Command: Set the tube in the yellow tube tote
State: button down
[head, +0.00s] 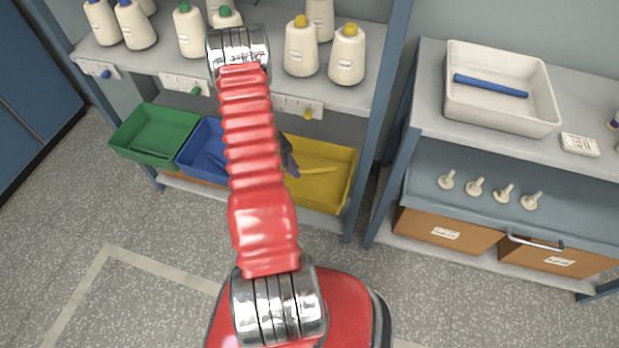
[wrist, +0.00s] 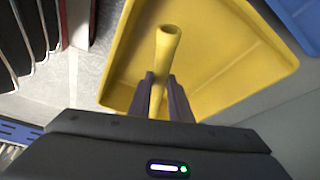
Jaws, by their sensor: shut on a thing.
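My gripper (head: 290,160) is shut on a yellow tube (wrist: 168,48), which sticks out from between the two dark fingers (wrist: 162,98) in the wrist view. The yellow tube also shows in the head view (head: 320,170), in front of the yellow tube tote (head: 344,192). The tote's sloped wall (wrist: 262,45) and floor fill much of the wrist view behind the tube. The tube appears over the tote's opening; I cannot tell whether it touches the floor. My arm hides the tote's left side in the head view.
A blue tote (head: 197,150) and a green tote (head: 160,130) stand left of the yellow one. Above them is a shelf (head: 365,97) with several thread cones. A white tray (head: 550,121) holding a blue tube (head: 490,86) is on the right bench. A shelf post (head: 378,125) stands close right.

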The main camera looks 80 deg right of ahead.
jog(key=shift+f, duration=2.9)
jog(key=shift+f, duration=2.05)
jog(key=shift+f, duration=0.1)
jog(key=c, duration=1.6)
grip_release()
jog(key=shift+c, duration=0.2)
jog(key=v, duration=1.2)
